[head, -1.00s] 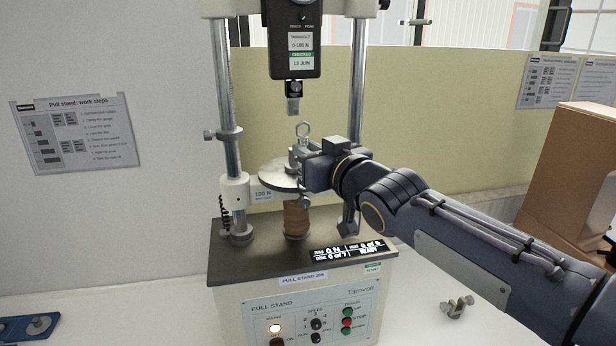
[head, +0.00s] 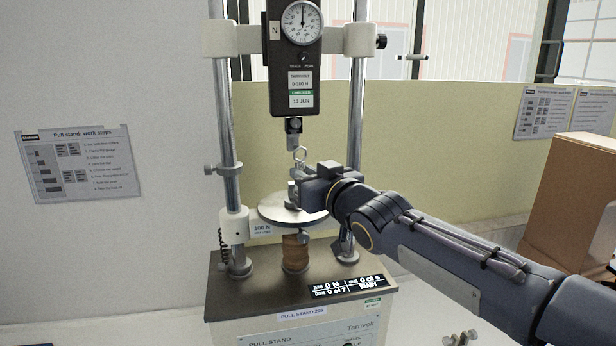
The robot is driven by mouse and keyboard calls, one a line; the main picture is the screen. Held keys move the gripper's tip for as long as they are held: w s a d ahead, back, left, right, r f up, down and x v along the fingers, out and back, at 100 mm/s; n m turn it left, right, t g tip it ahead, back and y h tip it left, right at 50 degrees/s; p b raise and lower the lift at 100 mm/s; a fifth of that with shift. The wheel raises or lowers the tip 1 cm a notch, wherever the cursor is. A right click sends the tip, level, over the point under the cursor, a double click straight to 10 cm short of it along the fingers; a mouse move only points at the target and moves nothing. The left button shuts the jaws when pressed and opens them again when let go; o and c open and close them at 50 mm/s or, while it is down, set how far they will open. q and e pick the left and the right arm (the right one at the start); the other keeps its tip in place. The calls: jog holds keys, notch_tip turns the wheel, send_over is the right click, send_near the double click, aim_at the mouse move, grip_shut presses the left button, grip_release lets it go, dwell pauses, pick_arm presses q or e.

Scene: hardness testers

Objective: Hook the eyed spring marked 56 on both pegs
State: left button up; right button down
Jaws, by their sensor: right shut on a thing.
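My right gripper (head: 297,190) is shut on the eyed spring and holds it upright above the round plate of the pull stand. The spring's upper eye (head: 300,155) is a metal ring standing above the jaws. It is just below the fitting (head: 294,126) under the dial gauge, where the upper peg would sit, and looks apart from it. The gripper hides most of the spring's body. The lower peg and the spring's lower end cannot be made out, nor can the mark 56. My left gripper is not in view.
The round plate (head: 275,212) sits over a brown column (head: 295,254). Steel posts (head: 222,130) flank the gauge (head: 294,75). The stand's display (head: 347,286) reads 0 N and READY. A brown box (head: 575,200) stands at right.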

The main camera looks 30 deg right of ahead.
jog(key=shift+w+d+p, duration=0.15)
jog(key=shift+w+d, duration=0.1)
jog(key=shift+w, duration=0.8)
jog(key=shift+w+d+p, duration=0.2)
jog(key=shift+w+d, duration=0.1)
jog(key=shift+w, duration=0.7)
jog(key=shift+w+d+p, duration=0.15)
jog(key=shift+w+d, duration=0.1)
jog(key=shift+w, duration=0.8)
jog(key=c, duration=1.3)
grip_release()
jog(key=shift+o, duration=0.2)
jog(key=s+d+f+m+g+h+b, duration=0.1)
jog(key=s+f+g, duration=0.1)
jog(key=s+f, duration=0.4)
jog(key=s+d+f+m+g+h, duration=0.15)
jog(key=s+f, duration=0.25)
jog(key=s, duration=0.4)
jog(key=s+a+f+g+y+b, duration=0.1)
jog(key=s+a+f+g, duration=0.3)
jog(key=s+f, duration=0.6)
jog(key=s+a+f+g+y+b, duration=0.2)
jog(key=s+a+f+g+y, duration=0.2)
jog(key=s+a+f, duration=0.3)
jog(key=s+f+g, duration=0.1)
jog(key=s+f, duration=0.3)
jog(key=shift+s+a+f, duration=0.25)
jog(key=shift+s+a, duration=0.1)
